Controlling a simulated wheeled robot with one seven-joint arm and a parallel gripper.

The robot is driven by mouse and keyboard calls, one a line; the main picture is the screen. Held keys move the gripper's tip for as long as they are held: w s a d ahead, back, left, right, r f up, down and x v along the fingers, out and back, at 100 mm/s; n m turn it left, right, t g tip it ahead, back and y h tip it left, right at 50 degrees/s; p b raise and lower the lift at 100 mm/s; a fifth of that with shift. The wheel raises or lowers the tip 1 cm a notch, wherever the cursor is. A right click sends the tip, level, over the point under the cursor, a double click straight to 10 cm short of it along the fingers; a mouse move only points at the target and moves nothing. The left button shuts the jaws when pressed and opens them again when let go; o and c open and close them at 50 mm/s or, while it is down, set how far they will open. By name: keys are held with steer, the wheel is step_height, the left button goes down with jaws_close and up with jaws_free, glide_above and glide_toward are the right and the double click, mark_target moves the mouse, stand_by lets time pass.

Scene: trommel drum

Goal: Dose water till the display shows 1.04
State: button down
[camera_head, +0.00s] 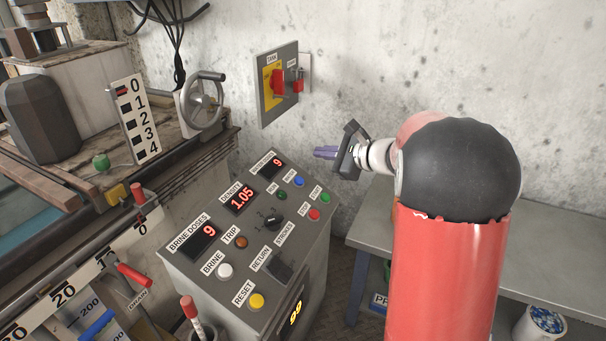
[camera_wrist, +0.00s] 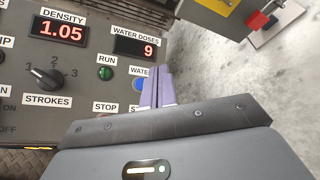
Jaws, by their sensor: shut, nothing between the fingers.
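The density display (camera_head: 240,199) on the control panel reads 1.05 in red, and the same reading shows in the wrist view (camera_wrist: 59,30). The water doses display (camera_wrist: 137,47) reads 9. The blue water button (camera_head: 298,181) is at the panel's upper right; in the wrist view the blue button (camera_wrist: 139,83) is partly hidden behind my fingers. My gripper (camera_head: 326,153) is shut and empty, with its purple fingertips above and just right of the panel's upper right corner in the head view. In the wrist view its fingertips (camera_wrist: 159,72) appear beside the blue button; contact cannot be told.
A green run button (camera_head: 281,195), red stop button (camera_head: 314,214) and strokes knob (camera_head: 271,219) lie close to the water button. The brine doses display (camera_head: 201,238) reads 9. A yellow and red switch box (camera_head: 277,84) is on the wall behind.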

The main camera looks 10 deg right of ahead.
mark_target(299, 181)
steer(key=shift+w+d, duration=0.25)
steer(key=shift+w, duration=0.05)
steer(key=shift+f, duration=0.1)
steer(key=a+f+b, duration=0.1)
steer(key=f, duration=0.1)
steer(key=w+a+f+b, duration=0.1)
steer(key=f+b, duration=0.1)
steer(key=w+f+b, duration=0.1)
steer(key=f, duration=0.1)
steer(key=shift+a+f+b, duration=0.4)
steer(key=shift+w+a+f+b, duration=0.2)
steer(key=shift+a+f+b, duration=0.1)
steer(key=shift+f+b, duration=0.15)
stand_by(1.6)
steer(key=shift+w+a+f+b, duration=0.1)
steer(key=shift+a+f+b, duration=0.1)
steer(key=shift+f+b, duration=0.25)
